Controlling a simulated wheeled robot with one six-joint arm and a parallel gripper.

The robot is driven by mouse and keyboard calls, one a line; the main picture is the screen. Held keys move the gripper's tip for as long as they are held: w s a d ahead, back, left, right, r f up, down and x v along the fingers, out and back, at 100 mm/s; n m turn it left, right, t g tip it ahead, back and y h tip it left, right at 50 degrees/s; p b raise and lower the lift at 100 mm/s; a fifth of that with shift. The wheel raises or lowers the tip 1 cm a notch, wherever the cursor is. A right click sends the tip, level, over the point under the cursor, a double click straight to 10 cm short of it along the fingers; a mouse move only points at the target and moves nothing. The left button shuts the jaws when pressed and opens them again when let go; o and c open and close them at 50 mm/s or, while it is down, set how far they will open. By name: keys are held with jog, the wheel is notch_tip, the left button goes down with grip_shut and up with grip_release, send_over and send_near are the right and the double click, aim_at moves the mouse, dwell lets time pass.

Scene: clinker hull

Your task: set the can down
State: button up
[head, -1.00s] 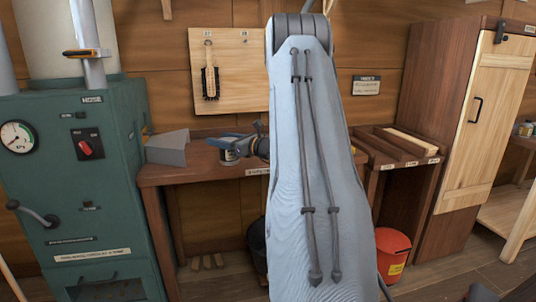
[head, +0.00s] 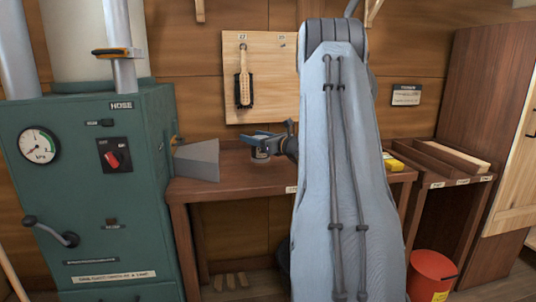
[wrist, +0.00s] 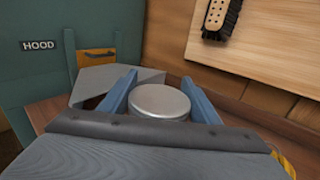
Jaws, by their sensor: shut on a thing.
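The can (wrist: 160,101) has a round silver-grey lid and sits between the two blue fingers of my gripper (wrist: 158,78) in the wrist view. My gripper is shut on it. In the head view the can (head: 261,154) shows small and dark-sided under the blue fingers of my gripper (head: 266,137). It is upright, over the left part of the brown wooden bench (head: 225,183). I cannot tell whether its base touches the bench top. My pale arm covers the middle of the bench.
A grey hood (head: 197,161) stands at the bench's left end, beside the green machine (head: 85,200). A brush (head: 244,84) hangs on a board behind. A yellow item (head: 393,160) lies right of my arm. A slotted rack (head: 445,165) and red bucket (head: 432,275) are at right.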

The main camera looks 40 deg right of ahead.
aim_at(266, 156)
jog(key=shift+w+a+f, duration=0.1)
jog(key=shift+a+f, duration=0.05)
jog(key=shift+f, duration=1.3)
jog(key=shift+w+a+f, duration=0.1)
jog(key=shift+a+f, duration=0.05)
jog(key=shift+f, duration=1.3)
jog(key=shift+f, duration=0.15)
jog(key=o, duration=1.4)
jog(key=shift+p, duration=0.3)
jog(key=s, duration=0.4)
jog(key=s+b, duration=0.1)
jog(key=s, duration=0.3)
jog(key=s+d, duration=0.1)
jog(key=s, duration=0.3)
